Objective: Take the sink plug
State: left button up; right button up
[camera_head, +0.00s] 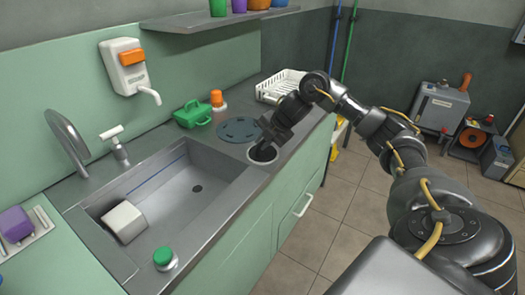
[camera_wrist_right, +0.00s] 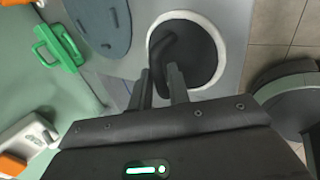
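A round black recess or disc with a white rim (camera_wrist_right: 217,27) is set in the counter, with a dark curved piece (camera_wrist_right: 166,52) on its left side. This piece may be the sink plug or its handle; the dark shades make it hard to tell. My right gripper (camera_wrist_right: 162,80) is over the rim, its two fingers apart, with the lower end of the curved piece appearing between them. I cannot tell whether they touch it. In the head view the right gripper (camera_head: 262,148) points down at this white-rimmed round spot. The sink drain (camera_head: 197,188) shows as a dark circle. My left gripper is out of view.
A blue-grey round lid (camera_head: 240,129) lies beside the rim. A green caddy (camera_head: 192,114), an orange-capped bottle (camera_head: 217,100) and a white rack (camera_head: 281,86) stand on the counter. The sink basin (camera_head: 175,200) holds a white block (camera_head: 124,221). A soap dispenser (camera_head: 126,65) hangs on the wall.

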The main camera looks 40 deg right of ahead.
aim_at(262, 141)
jog(key=shift+w+f, duration=0.15)
jog(key=shift+f, duration=0.2)
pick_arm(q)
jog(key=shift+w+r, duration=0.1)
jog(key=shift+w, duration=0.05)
pick_arm(e)
grip_shut()
jog(key=shift+r, duration=0.1)
